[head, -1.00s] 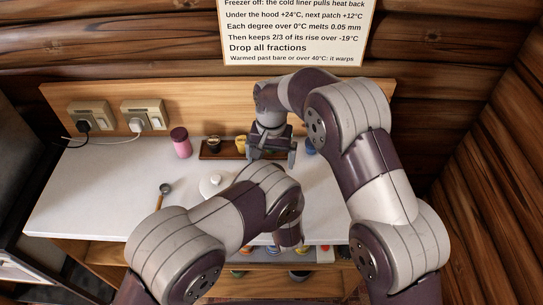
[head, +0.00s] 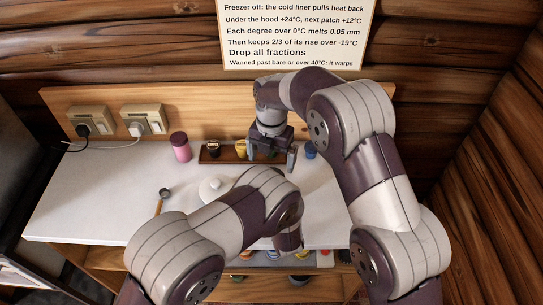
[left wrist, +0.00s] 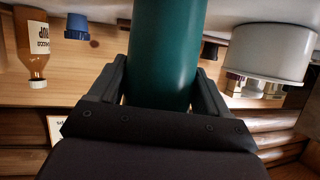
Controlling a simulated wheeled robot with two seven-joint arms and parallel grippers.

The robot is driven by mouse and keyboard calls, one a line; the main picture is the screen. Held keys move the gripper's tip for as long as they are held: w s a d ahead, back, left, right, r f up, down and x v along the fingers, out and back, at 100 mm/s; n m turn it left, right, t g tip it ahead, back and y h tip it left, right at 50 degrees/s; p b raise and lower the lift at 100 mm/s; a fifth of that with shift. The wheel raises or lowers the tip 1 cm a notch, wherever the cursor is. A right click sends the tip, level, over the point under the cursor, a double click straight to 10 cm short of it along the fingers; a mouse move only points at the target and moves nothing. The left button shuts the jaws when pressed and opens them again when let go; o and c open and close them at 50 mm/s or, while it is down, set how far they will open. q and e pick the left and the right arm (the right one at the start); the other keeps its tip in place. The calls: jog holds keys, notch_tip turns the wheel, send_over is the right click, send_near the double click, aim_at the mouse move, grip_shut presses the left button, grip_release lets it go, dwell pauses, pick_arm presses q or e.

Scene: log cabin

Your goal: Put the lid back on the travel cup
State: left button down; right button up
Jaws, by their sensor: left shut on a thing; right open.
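A dark green cylinder, seemingly the travel cup (left wrist: 167,40), stands between the fingers of my left gripper (left wrist: 161,88) in the left wrist view. The gripper is shut on its side. The cup's top and bottom are out of frame, and my left arm hides it in the head view. My right gripper (head: 271,159) is open, fingers down, at the right part of the wooden tray near the back of the counter. I see nothing between its fingers. I cannot make out the cup's lid; it may be hidden by an arm.
The tray (head: 205,159) holds a dark cup (head: 213,147) and a yellow mug (head: 241,148). A pink jar (head: 181,147), white lidded dish (head: 213,188), spoon (head: 163,194) and blue item (head: 310,151) stand around. A brown bottle (left wrist: 33,45) shows. The counter's left is clear.

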notch_tip(320, 180, down, 8)
dwell(0.7)
jog(key=c, duration=1.1)
jog(key=m, duration=0.3)
jog(key=shift+m, duration=0.3)
jog(key=o, duration=1.1)
jog(key=shift+r, duration=0.1)
